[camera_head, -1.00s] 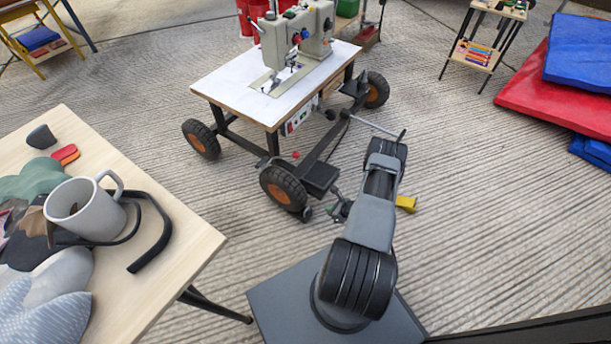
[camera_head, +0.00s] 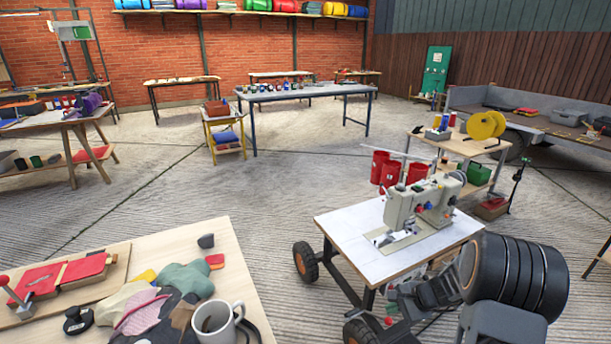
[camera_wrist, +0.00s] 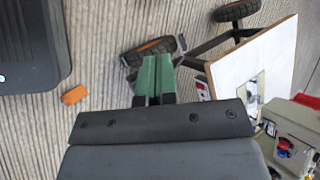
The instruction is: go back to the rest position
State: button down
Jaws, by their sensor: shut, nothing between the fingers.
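My gripper (camera_wrist: 155,78) shows in the wrist view with its two green fingers together and nothing between them. It hangs above the grey ribbed floor, close to a wheel of the sewing-machine cart in the picture. In the head view my arm's dark, ringed joint is at the lower right, in front of the cart. My fingers cannot be made out in that view.
The wheeled cart with the sewing machine (camera_head: 425,205) stands close to my arm; its white top (camera_wrist: 255,65) shows in the wrist view. A wooden table (camera_head: 225,265) with a mug (camera_head: 215,322) is at lower left. Open floor lies beyond.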

jog(key=s+a+r+n+h+p, duration=0.2)
jog(key=s+a+r+n+p, duration=0.1)
jog(key=r, duration=0.8)
jog(key=s+a+r+n+h+p, duration=0.2)
jog(key=s+r+n+p, duration=0.4)
jog(key=r, duration=0.6)
jog(key=s+a+r+n+h+p, duration=0.2)
jog(key=s+r+n+p, duration=0.3)
jog(key=s+r, duration=0.3)
notch_tip(320, 180, up, 4)
jog(key=shift+a+r+h, duration=0.1)
jog(key=shift+a+h, duration=0.3)
jog(key=shift+a, duration=0.45)
jog(key=shift+d, duration=0.1)
